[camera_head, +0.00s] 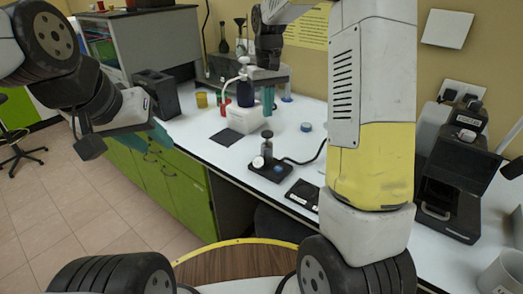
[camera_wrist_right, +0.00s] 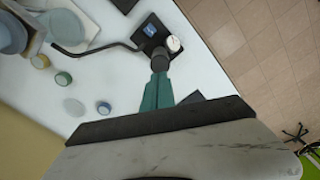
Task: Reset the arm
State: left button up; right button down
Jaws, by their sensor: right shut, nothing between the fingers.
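My left gripper (camera_head: 160,136) hangs at the left in the head view, in front of the green cabinets. Its teal fingertips show only partly, so I cannot tell whether it is open or shut. My right arm rises on the right and bends over the white bench (camera_head: 310,120). In the right wrist view my right gripper (camera_wrist_right: 158,80) has its teal fingers together, shut and empty. From there the fingers overlap the lower part of a small black device (camera_wrist_right: 150,28) with a white dial. In the head view that device (camera_head: 268,170) stands on the bench.
A white bottle stand (camera_head: 242,118) and a dark flat pad (camera_head: 227,138) lie on the bench. Small coloured jars (camera_head: 202,100) stand behind. A black machine (camera_head: 452,190) is at the right. Open tiled floor (camera_head: 70,200) lies left of the green cabinets (camera_head: 165,178).

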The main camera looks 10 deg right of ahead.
jog(key=shift+r, duration=0.35)
jog(key=s+d+r+m+t+y, duration=0.1)
jog(key=s+r+t, duration=0.1)
jog(key=s+r, duration=0.35)
jog(key=s+d+r+t, duration=0.1)
jog(key=s+r, duration=0.2)
jog(key=s, duration=0.5)
jog(key=s+f+m+t+y, duration=0.1)
jog(key=s+t, duration=0.2)
jog(key=s, duration=0.9)
jog(key=shift+s+d+f, duration=0.15)
jog(key=shift+s, duration=0.15)
